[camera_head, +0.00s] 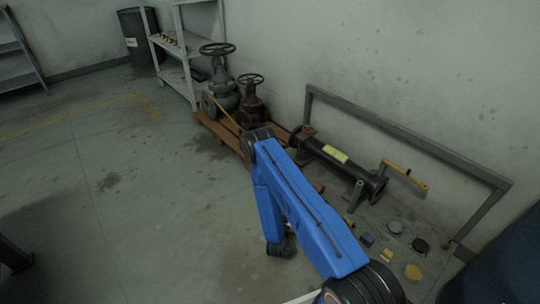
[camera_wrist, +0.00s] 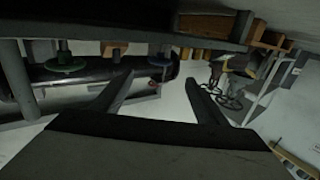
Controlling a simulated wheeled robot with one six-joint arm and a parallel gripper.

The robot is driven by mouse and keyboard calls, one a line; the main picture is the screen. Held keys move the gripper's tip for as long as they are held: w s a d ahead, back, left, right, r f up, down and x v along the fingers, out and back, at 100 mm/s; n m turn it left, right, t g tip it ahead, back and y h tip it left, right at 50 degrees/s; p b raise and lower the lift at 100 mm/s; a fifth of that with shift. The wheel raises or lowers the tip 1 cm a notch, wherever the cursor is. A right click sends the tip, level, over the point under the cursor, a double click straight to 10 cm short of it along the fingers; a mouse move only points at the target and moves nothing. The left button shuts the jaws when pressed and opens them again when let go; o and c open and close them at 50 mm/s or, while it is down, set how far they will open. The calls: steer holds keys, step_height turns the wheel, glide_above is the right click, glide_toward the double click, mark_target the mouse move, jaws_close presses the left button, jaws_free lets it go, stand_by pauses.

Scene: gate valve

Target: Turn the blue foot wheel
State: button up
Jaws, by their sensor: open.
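My gripper (camera_wrist: 160,78) is open in the wrist view, with its two dark fingers spread and nothing between them. Beyond the fingertips, a small bluish disc (camera_wrist: 159,61) on a short stem shows in front of a dark cylinder; it may be the blue foot wheel, but I cannot be sure. It stands apart from the fingers. A green disc (camera_wrist: 65,65) and an orange-brown piece (camera_wrist: 113,50) sit to its left. In the head view, my blue arm folds down beside the pallet, and the gripper end (camera_head: 281,247) is partly hidden. No blue wheel is clear there.
Two handwheel valves (camera_head: 222,82) (camera_head: 250,102) stand on a wooden pallet (camera_head: 222,135). A dark pipe (camera_head: 343,168) lies by a grey rail (camera_head: 410,150) along the wall. Several small coloured pieces, including a blue one (camera_head: 367,238), lie at right.

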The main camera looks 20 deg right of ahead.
steer(key=w+a+r+g+y, duration=0.1)
steer(key=w+r, duration=0.3)
steer(key=r, duration=0.4)
steer(key=w+a+r+g+y, duration=0.1)
steer(key=w+a+r+y, duration=0.2)
steer(key=r, duration=0.6)
steer(key=w+a+r+g+y, duration=0.1)
steer(key=w+a+r+y, duration=0.1)
steer(key=w+r, duration=0.3)
steer(key=shift+a+r+m, duration=0.35)
steer(key=shift+r+m, duration=0.05)
steer(key=shift+r, duration=1.8)
